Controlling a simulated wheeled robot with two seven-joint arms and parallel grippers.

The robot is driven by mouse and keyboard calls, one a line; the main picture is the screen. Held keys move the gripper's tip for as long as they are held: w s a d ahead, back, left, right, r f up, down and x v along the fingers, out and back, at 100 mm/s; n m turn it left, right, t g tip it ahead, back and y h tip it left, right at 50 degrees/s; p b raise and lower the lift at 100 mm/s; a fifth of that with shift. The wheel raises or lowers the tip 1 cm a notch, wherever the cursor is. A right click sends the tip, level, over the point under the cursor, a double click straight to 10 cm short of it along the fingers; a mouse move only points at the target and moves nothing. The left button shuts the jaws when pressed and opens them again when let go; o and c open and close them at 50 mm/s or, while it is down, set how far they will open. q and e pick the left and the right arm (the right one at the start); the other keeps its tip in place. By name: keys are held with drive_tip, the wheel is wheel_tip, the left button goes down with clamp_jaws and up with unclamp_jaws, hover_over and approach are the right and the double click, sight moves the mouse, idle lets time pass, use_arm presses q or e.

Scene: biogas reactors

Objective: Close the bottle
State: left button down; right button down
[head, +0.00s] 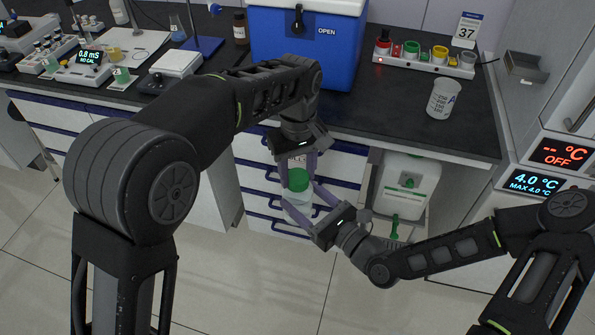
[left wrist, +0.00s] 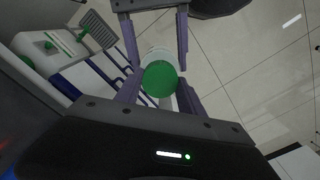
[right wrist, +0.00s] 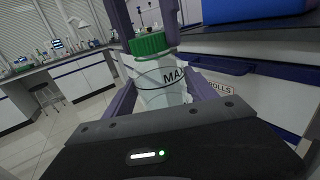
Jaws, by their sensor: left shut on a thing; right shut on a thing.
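The bottle (head: 298,203) is clear, with black markings, and is held upright in the air in front of the bench drawers. It also shows in the right wrist view (right wrist: 160,90). Its green cap (head: 298,180) sits on the bottle's mouth; I cannot tell how tight it is. The cap shows from above in the left wrist view (left wrist: 160,78) and from the side in the right wrist view (right wrist: 150,45). My left gripper (head: 298,172) comes from above and is shut on the cap. My right gripper (head: 306,201) comes from the lower right and is shut on the bottle body.
A dark bench top (head: 400,125) lies behind my grippers. It carries a blue cooler box (head: 300,60), a white marked cup (head: 443,99) and a rack with coloured rings (head: 425,55). A white container (head: 408,180) with a green tap stands under the bench. The floor in front is clear.

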use_arm(q)
drive_tip(key=m, duration=1.5)
drive_tip(key=shift+m, duration=0.3)
drive_tip(key=c, duration=0.7)
unclamp_jaws()
drive_tip(key=shift+r, duration=2.25)
drive_tip(key=shift+c, duration=0.5)
